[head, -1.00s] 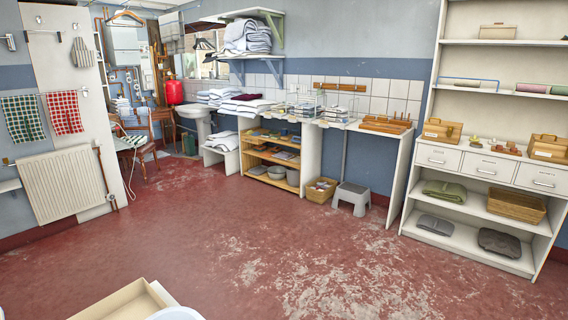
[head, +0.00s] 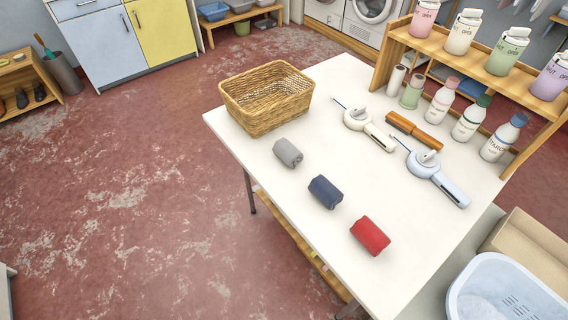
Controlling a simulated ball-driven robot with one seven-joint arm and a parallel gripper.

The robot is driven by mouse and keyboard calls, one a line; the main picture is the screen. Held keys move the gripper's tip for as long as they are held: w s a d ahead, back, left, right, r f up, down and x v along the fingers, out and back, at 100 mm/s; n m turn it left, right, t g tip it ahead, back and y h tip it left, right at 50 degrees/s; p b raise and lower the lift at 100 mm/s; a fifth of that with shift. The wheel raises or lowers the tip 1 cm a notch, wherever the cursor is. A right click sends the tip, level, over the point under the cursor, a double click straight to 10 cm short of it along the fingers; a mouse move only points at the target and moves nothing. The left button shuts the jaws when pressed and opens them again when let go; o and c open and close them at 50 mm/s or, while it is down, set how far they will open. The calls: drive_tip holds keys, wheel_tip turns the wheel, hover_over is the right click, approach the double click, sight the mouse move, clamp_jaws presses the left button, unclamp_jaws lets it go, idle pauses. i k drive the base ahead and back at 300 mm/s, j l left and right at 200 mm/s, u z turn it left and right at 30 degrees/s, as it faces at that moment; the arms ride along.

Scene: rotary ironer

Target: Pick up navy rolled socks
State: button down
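The navy rolled socks (head: 325,192) lie on the white table (head: 270,205) near its left edge, in the head view. They sit between grey rolled socks (head: 288,153) and red rolled socks (head: 370,235), apart from both. Nothing covers them. My gripper is not in view.
A wicker basket (head: 267,97) stands at the table's far left corner. Cream (head: 366,125) and pale blue (head: 430,170) handled devices, an orange-brown bar (head: 414,131) and several bottles (head: 466,119) stand to the right. A white tub (head: 505,292) is at lower right. Red floor left of the table is clear.

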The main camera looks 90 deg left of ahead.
sight(320, 186)
drive_tip(key=u, duration=1.6)
